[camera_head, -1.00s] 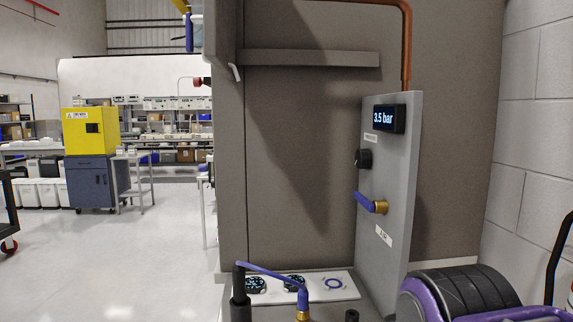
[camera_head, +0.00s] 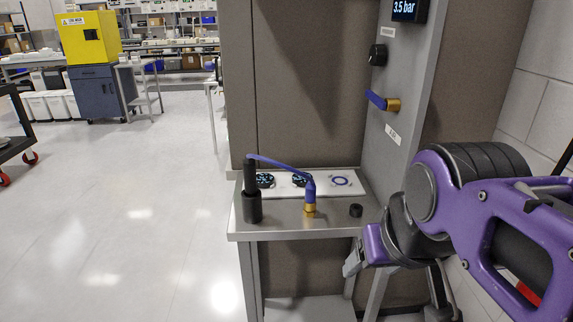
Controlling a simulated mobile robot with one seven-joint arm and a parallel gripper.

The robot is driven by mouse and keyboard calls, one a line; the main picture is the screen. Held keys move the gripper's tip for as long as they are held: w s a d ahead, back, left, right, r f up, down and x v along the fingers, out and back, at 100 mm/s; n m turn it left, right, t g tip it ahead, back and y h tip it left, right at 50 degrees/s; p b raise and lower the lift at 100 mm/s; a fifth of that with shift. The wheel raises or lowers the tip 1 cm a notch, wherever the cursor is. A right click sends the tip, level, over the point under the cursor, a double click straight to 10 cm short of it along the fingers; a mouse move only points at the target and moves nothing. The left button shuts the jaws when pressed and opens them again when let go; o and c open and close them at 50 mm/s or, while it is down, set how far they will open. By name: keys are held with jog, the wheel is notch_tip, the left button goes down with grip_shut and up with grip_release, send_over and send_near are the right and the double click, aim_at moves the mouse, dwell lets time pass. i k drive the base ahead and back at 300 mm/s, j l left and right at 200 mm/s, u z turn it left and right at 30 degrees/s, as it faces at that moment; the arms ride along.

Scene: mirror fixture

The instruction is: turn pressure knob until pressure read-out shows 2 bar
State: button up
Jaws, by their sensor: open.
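The pressure read-out (camera_head: 404,9) is a dark display at the top of the upright grey panel (camera_head: 418,85). It shows 3.5 bar and is partly cut off by the upper edge of the view. The pressure knob (camera_head: 378,54) is a round black knob on the panel below the read-out. My gripper (camera_head: 372,268) is at the end of my purple arm at lower right, in front of the bench and well below the knob. It is open and touches neither knob nor panel. Its fingers are only partly visible.
A blue-handled brass valve (camera_head: 383,101) sticks out below the knob. A block wall stands at right.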

aim_at(378, 53)
jog(key=j+z, duration=1)
